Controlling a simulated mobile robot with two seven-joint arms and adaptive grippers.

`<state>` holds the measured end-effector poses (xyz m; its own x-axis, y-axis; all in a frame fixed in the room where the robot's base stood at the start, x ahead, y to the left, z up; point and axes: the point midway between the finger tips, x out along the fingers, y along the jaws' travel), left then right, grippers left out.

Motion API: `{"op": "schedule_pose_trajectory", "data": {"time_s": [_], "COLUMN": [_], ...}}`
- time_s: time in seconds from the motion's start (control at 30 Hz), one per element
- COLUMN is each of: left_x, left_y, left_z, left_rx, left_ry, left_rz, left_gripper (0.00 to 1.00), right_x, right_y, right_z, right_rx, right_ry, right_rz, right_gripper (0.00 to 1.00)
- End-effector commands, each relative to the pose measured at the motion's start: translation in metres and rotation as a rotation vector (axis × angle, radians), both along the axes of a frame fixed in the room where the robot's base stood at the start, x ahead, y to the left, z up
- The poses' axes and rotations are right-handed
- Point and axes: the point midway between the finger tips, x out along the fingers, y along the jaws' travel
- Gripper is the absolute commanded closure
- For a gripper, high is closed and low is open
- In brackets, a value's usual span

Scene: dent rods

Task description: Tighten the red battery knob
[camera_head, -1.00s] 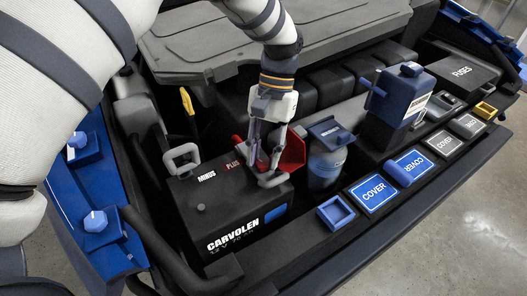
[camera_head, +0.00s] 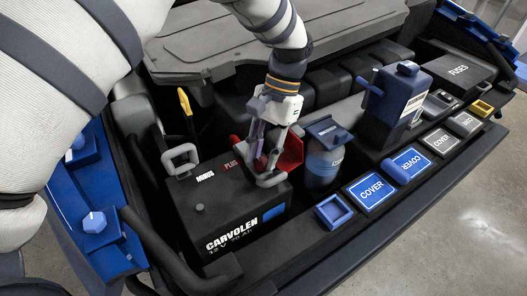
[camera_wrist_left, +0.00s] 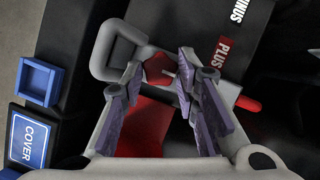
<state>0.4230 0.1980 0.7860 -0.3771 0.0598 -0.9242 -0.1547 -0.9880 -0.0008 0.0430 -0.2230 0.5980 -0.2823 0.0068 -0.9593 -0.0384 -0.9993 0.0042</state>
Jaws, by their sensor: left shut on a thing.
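The black battery (camera_head: 205,215) stands at the front left of the engine bay, with "MINUS" and "PLUS" labels on top. My left gripper (camera_head: 262,165) reaches down onto its PLUS side, its purple-padded fingers around the red knob. In the left wrist view the red knob (camera_wrist_left: 157,67) shows between the fingertips (camera_wrist_left: 160,72), beside a grey clamp loop (camera_wrist_left: 108,50). The gripper is shut on the knob. A red flap (camera_head: 290,150) stands just right of the fingers. The fingers partly hide the knob in the head view. My right gripper is not in view.
A grey clamp loop (camera_head: 180,158) sits at the MINUS side. A blue-capped reservoir (camera_head: 323,160) stands close right of the battery. A blue jug (camera_head: 396,95) and blue COVER caps (camera_head: 370,191) lie further right. A yellow dipstick handle (camera_head: 186,102) rises behind.

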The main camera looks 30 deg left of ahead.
Motion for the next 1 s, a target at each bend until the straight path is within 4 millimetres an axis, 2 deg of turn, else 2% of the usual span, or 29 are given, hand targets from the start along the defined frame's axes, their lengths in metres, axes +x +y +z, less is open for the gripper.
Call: {"op": "schedule_pose_trajectory", "data": {"time_s": [0.07, 0.1, 0.17, 0.67, 0.77, 1.0], "left_x": [-0.0005, -0.0005, -0.0005, -0.0002, 0.0, -0.0042], "left_y": [0.0, 0.0, 0.0, 0.0004, 0.003, 0.0098], "left_z": [-0.0013, -0.0013, -0.0012, -0.0006, -0.0012, 0.004], "left_rx": [0.0, 0.0, 0.0, -0.002, -0.003, -0.009], "left_ry": [0.002, 0.002, 0.002, 0.001, 0.002, 0.001], "left_rz": [-0.001, -0.001, 0.0, 0.038, 0.206, 0.976], "left_gripper": [1.0, 0.63, 0.51, 0.51, 0.51, 0.51], "right_x": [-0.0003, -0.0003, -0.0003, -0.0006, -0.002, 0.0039], "right_y": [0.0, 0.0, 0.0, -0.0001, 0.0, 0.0], "right_z": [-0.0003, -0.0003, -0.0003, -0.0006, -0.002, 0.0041], "right_rx": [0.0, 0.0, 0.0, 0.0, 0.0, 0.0], "right_ry": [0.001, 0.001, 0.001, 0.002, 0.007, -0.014], "right_rz": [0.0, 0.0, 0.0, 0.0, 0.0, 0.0], "right_gripper": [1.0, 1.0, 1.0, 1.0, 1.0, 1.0]}}
